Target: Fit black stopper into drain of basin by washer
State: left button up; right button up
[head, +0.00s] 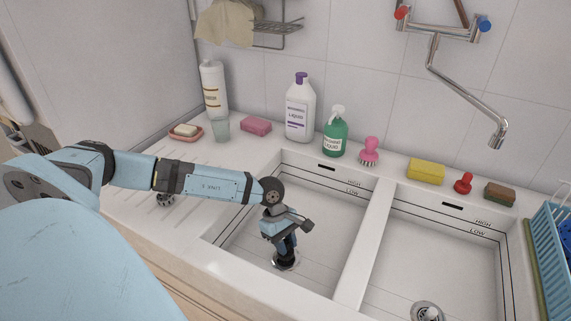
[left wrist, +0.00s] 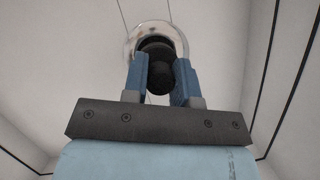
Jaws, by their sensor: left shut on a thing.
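My left gripper (head: 284,250) reaches down into the left basin (head: 330,220) of the double sink. Its fingers are shut on the black stopper (head: 285,260), right at the chrome drain ring at the basin's bottom. In the left wrist view, the black stopper (left wrist: 160,75) sits between the blue fingers of the gripper (left wrist: 160,80), with the chrome drain (left wrist: 140,38) just beyond it. The stopper overlaps the drain opening; I cannot tell whether it is seated. My right gripper is not in view.
The right basin (head: 420,260) has its own open drain (head: 427,312). The divider (head: 362,240) stands right of my gripper. Bottles, a pink brush (head: 369,150), a yellow sponge (head: 426,171) and a red stopper-like item (head: 464,183) line the back ledge. A blue rack (head: 553,250) stands far right.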

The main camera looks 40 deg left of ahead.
pick_arm(q)
jog(key=shift+f, duration=1.95)
jog(key=shift+f, duration=0.15)
jog(key=o, duration=0.9)
jog(key=v, duration=1.2)
jog(key=shift+d+r+b, duration=0.1)
jog(key=shift+r+b, duration=0.15)
jog(key=shift+b, duration=0.1)
